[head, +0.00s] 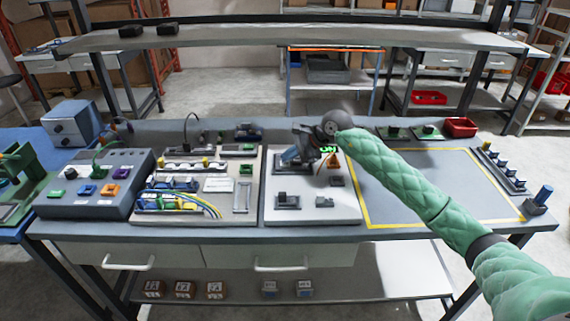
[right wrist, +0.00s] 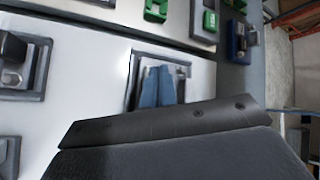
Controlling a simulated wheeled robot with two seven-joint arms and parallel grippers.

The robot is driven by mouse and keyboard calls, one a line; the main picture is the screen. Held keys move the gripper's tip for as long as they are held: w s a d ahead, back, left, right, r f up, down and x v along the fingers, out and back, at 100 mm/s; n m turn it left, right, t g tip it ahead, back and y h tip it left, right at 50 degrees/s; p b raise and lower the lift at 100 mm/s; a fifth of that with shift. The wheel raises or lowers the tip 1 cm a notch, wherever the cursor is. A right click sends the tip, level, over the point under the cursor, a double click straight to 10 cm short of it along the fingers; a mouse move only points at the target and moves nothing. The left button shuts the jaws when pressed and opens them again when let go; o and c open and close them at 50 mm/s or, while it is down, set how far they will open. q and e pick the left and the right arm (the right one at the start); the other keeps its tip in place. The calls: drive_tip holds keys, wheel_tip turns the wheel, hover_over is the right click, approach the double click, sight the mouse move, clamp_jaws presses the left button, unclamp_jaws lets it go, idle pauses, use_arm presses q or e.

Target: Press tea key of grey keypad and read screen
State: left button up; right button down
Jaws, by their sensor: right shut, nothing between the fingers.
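My right gripper (head: 290,157) reaches over the back left of the white board (head: 330,208) on the bench. Its blue-grey fingers are shut and empty. In the right wrist view the fingers (right wrist: 157,88) point at a dark-framed grey panel (right wrist: 183,70) on the board. This panel may be the grey keypad; in the head view it shows as a grey unit (head: 262,167) partly behind the gripper. The fingers hide much of its face, and I cannot make out a tea key, screen text or whether they touch. My left gripper is not in view.
Left of the white board is a beige board (head: 215,207) with wires and modules, then a grey box (head: 100,185) with coloured buttons. Right is a clear yellow-outlined area (head: 430,180). A red bin (head: 460,127) stands at the back right. My right arm crosses the bench's right side.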

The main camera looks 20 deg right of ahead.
sight(289, 163)
drive_tip(key=shift+f+b, duration=0.4)
drive_tip(key=shift+b, duration=0.05)
idle(0.6)
drive_tip(key=shift+r, duration=0.9)
drive_tip(key=shift+r, duration=2.5)
